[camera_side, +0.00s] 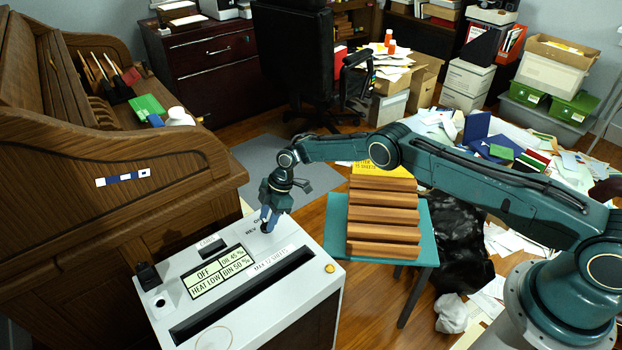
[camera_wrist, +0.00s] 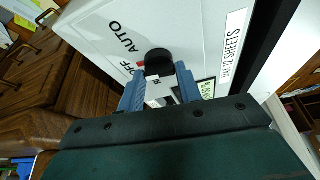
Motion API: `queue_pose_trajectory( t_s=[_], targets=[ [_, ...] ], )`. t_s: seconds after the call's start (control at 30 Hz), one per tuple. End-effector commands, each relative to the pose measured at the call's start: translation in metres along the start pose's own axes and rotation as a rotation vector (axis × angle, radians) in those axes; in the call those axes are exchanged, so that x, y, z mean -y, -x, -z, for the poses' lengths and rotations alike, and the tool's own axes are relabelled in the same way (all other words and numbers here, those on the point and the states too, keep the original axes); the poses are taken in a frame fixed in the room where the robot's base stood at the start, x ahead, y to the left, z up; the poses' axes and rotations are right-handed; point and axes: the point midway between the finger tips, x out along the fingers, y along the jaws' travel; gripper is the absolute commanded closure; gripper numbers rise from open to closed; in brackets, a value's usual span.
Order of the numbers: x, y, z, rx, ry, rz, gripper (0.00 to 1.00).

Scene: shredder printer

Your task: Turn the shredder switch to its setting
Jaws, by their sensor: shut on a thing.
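The shredder (camera_side: 325,290) is a white box with a long dark slot, seen in the side view. Its switch is a round black knob (camera_wrist: 158,56) with "OFF" and "AUTO" printed beside it in the wrist view. A small red mark shows near "OFF". My gripper (camera_side: 267,220) points down at the back of the shredder top, beside the "REV" print. In the wrist view, its blue fingers (camera_wrist: 159,84) are closed on the knob from both sides. The fingers hide part of the panel. The display (camera_side: 217,273) reads "OFF", "OIL 45 %", "HEAT LOW" and "BIN 50 %".
A wooden roll-top desk (camera_side: 110,180) stands close on the left. A teal stool (camera_side: 428,235) holding stacked brown folders is right of the shredder. A black bag (camera_side: 455,240) and loose papers lie beyond. The space above the shredder's front is clear.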

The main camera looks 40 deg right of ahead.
Motion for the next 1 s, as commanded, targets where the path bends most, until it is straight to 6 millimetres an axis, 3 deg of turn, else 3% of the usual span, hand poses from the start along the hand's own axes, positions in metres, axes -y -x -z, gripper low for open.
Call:
queue_pose_trajectory(
  t_s=[0.5,0.53,0.6,1.0],
  targets=[
    [-0.0001,-0.0002,0.0015,-0.002,0.016,0.005,0.88],
    [-0.0001,-0.0002,0.0016,-0.002,0.016,0.005,0.6],
    [-0.0001,-0.0002,0.0014,-0.002,0.016,0.005,0.46],
    [-0.0002,0.0011,0.0005,-0.001,0.014,0.005,0.44]
  ],
)
